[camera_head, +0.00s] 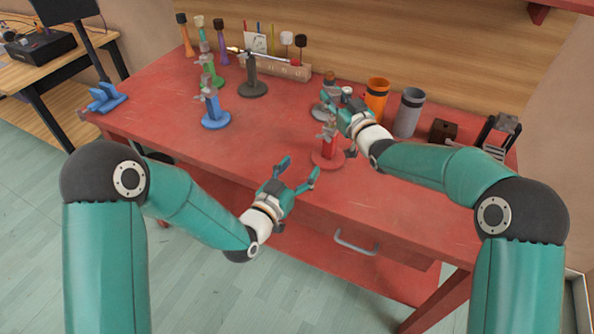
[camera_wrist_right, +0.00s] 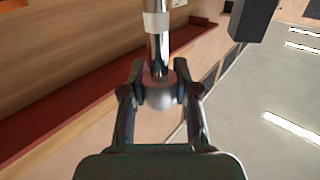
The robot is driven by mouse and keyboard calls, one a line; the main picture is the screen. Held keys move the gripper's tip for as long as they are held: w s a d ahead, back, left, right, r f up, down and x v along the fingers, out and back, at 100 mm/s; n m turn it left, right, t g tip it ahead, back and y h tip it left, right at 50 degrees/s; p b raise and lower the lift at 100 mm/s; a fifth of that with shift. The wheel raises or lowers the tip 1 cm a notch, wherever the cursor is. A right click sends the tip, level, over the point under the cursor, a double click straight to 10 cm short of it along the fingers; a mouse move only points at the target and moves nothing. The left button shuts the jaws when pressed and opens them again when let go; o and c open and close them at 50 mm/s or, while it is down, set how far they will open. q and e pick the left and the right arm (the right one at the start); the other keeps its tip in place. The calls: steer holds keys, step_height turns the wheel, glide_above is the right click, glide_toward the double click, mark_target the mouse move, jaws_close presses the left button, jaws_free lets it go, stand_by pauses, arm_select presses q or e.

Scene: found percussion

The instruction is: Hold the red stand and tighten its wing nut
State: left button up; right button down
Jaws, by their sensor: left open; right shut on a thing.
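The red stand (camera_head: 327,157) stands upright on the red bench near its front edge, with a small grey clamp (camera_head: 325,132) at its top. I cannot make out its wing nut. My left gripper (camera_head: 299,170) is open and empty, left of the red stand and apart from it, at the bench's front edge. My right gripper (camera_head: 335,106) is above and behind the red stand. In the right wrist view it is shut on a rounded grey piece with a chrome shaft (camera_wrist_right: 159,50) bearing a white band. I cannot tell whether this piece belongs to the red stand.
A blue stand (camera_head: 216,118), a green stand (camera_head: 211,78) and a dark stand (camera_head: 252,85) stand at the left. An orange cup (camera_head: 377,97) and a grey cup (camera_head: 408,112) stand right of my right gripper. The front middle of the bench (camera_head: 255,135) is clear.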

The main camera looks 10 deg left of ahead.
arm_select(q)
steer(key=shift+s+a, duration=0.15)
steer(key=shift+s, duration=0.25)
arm_select(e)
steer(key=c, duration=0.8)
jaws_free()
